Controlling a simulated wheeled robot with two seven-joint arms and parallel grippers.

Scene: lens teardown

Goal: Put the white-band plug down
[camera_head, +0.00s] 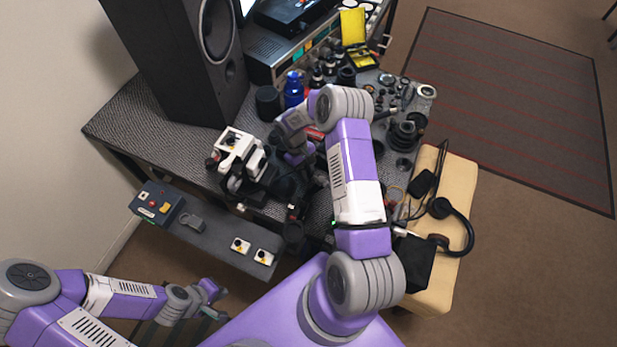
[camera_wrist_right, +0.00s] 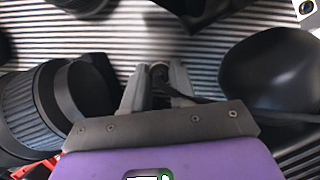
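In the right wrist view, my right gripper (camera_wrist_right: 158,80) has its two grey fingers close together on a small dark plug-like piece (camera_wrist_right: 159,73). A thin black cable (camera_wrist_right: 215,98) runs from it to the right. I take this piece for the white-band plug, but no white band shows. The fingertips are low over the ribbed grey bench mat (camera_wrist_right: 205,55); I cannot tell whether the piece touches it. In the head view, my right arm reaches over the bench and its gripper (camera_head: 300,158) is partly hidden. My left gripper (camera_head: 216,291) is at the lower left, clear of the bench.
A ribbed black lens-like cylinder (camera_wrist_right: 45,105) is left of the fingers, and a smooth dark rounded object (camera_wrist_right: 272,72) right. In the head view, a white-and-black device (camera_head: 240,152) stands left of the right gripper. Small parts crowd the bench's right; headphones (camera_head: 458,225) lie on a tan surface.

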